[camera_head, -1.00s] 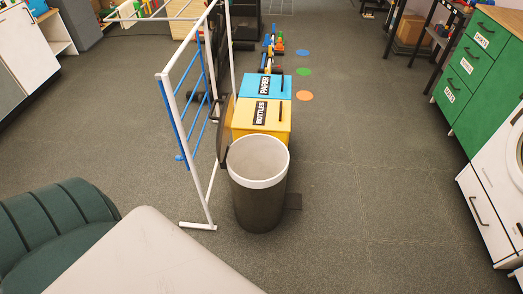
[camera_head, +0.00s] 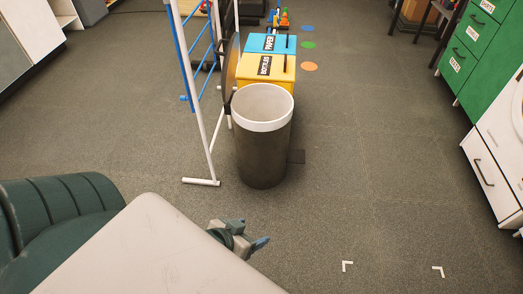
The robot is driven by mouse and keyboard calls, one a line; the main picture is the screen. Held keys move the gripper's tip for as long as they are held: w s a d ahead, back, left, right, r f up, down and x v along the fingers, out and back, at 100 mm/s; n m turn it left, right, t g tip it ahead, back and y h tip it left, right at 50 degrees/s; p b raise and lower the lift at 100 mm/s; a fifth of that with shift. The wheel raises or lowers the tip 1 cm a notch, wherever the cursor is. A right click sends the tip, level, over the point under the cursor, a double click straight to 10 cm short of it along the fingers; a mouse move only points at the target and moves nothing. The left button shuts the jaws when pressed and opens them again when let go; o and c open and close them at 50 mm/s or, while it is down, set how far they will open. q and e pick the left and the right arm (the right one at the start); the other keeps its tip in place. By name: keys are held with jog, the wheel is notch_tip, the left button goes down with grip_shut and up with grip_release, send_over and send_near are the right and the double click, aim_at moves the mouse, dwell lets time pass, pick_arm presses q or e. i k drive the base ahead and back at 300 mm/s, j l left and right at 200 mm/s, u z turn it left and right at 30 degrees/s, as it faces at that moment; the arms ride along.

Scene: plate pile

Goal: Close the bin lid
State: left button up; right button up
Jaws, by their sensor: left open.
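The bin (camera_head: 263,155) stands upright on the floor, with a dark body and a white inner rim, and its mouth is open. Its dark round lid (camera_head: 230,75) stands raised on edge at the left side of the mouth, seen nearly edge-on. My left gripper (camera_head: 249,235) shows beyond the edge of the pale surface, below the bin in the picture and apart from it. It is open with blue-tipped fingers, and nothing shows between them. The rest of the left arm is mostly hidden. My right gripper is not in view.
A white and blue rack (camera_head: 201,130) stands just left of the bin and lid. A yellow bottles box (camera_head: 282,74) and a blue paper box (camera_head: 284,44) stand behind. The floor right of the bin is clear.

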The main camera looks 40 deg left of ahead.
aim_at(230, 60)
jog(key=k+j+u, duration=0.1)
jog(key=j+u, duration=0.9)
jog(key=i+l+u, duration=0.15)
jog(key=u, duration=0.2)
jog(key=i+l+u, duration=0.15)
jog(key=u, duration=0.2)
jog(key=i+l+u, duration=0.1)
jog(key=l+u, duration=0.2)
